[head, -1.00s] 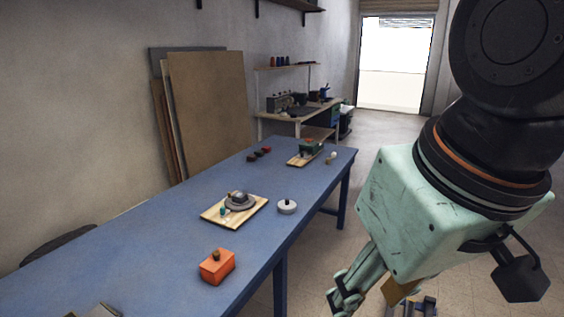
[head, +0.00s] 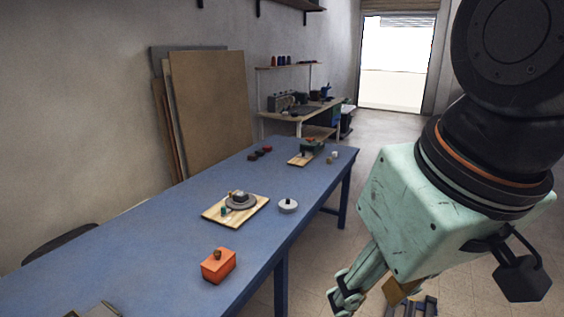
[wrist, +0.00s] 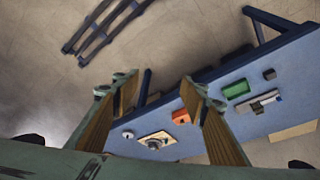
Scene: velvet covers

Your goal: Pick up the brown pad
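I cannot tell for sure which thing is the brown pad. A small brown piece (head: 217,254) sits on top of the orange box (head: 217,268) near the front of the blue table. A small dark brown block (head: 253,157) lies at the table's far left edge. My gripper (head: 372,290) hangs to the right of the table, over the floor, apart from everything on it. In the wrist view my gripper (wrist: 158,108) has its two wood-toned fingers wide apart with nothing between them.
The blue table (head: 150,240) also carries a wooden board (head: 212,216) with a grey round piece, a white round pot (head: 288,205), and a green item (head: 312,146) near a smaller board (head: 296,161) at the far end.

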